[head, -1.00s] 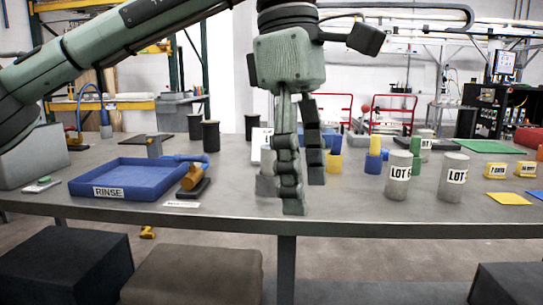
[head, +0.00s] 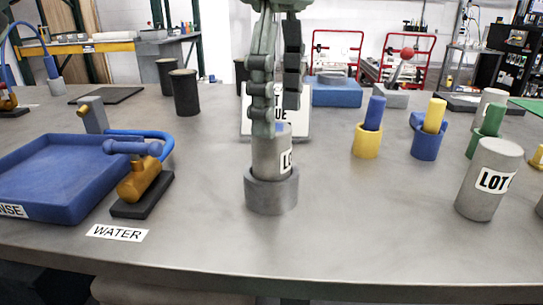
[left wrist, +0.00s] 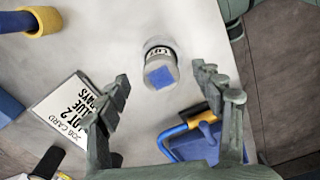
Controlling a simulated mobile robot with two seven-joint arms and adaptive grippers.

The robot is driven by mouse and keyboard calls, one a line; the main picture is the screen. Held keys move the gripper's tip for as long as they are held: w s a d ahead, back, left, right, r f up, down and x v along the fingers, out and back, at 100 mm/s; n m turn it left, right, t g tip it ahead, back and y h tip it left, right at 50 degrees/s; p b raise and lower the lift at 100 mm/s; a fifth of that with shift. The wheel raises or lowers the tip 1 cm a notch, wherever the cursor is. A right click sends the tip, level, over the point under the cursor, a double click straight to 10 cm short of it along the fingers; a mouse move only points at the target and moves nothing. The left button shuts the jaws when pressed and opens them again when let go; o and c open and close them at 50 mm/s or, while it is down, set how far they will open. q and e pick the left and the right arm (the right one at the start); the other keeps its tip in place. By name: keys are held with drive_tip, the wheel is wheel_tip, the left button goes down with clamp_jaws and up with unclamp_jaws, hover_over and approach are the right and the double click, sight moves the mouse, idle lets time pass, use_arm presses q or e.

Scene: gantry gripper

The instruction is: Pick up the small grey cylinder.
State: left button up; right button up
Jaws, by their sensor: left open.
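A small grey cylinder (head: 270,158) with a white label stands upright in a wider, short grey holder (head: 271,192) at the middle of the table. In the left wrist view the cylinder (left wrist: 159,55) shows from above, with a blue patch on its top. My left gripper (head: 277,115) points down, above and partly in front of the cylinder in the head view. In the left wrist view my open gripper (left wrist: 161,78) has its fingers apart, with the cylinder beyond the gap between them. I cannot tell the exact height gap.
A white job card (head: 305,120) stands behind the cylinder. A blue tray (head: 62,205) and an orange-and-blue tap (head: 140,178) are at left. Yellow (head: 366,142) and blue (head: 426,145) holders and a larger LOT cylinder (head: 486,195) are at right.

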sight(272, 142)
use_arm(q)
drive_tip(key=f, duration=0.3)
drive_tip(key=a+f, duration=0.1)
drive_tip(key=shift+w+f, duration=0.15)
drive_tip(key=shift+f, duration=0.25)
drive_tip(key=shift+d+f, duration=0.1)
drive_tip(key=shift+f, duration=0.3)
drive_tip(key=shift+r, duration=0.1)
clamp_jaws()
